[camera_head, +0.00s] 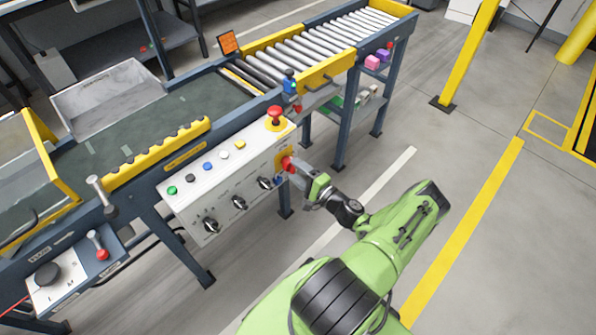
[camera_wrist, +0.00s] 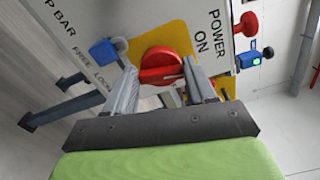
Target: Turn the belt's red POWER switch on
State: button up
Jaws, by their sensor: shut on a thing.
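The red POWER switch (camera_wrist: 158,62) sits on a yellow plate (camera_wrist: 184,35) beside the printed words POWER and ON. In the head view the red switch (camera_head: 287,162) is at the right end of the white control panel (camera_head: 215,190). My gripper (camera_wrist: 163,75) is shut on the switch's red handle, with one finger on each side. In the head view my gripper (camera_head: 293,168) reaches the panel from the right. The fingers hide part of the switch and its plate, so I cannot tell exactly which mark the handle points to.
A red mushroom button (camera_head: 275,114) stands above the switch. Black knobs (camera_head: 239,203) and small coloured buttons (camera_head: 208,166) line the panel. A blue part (camera_wrist: 106,51) is close beside my left finger. The roller conveyor (camera_head: 305,50) runs behind. Floor (camera_head: 450,165) at right is clear.

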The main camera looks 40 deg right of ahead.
jog(key=shift+f+n, duration=0.1)
jog(key=shift+n, duration=1.1)
jog(key=o, duration=1)
jog(key=shift+o, duration=0.2)
jog(key=s+p, duration=0.2)
jog(key=s, duration=1.4)
jog(key=shift+d, duration=0.2)
jog(key=shift+w, duration=0.15)
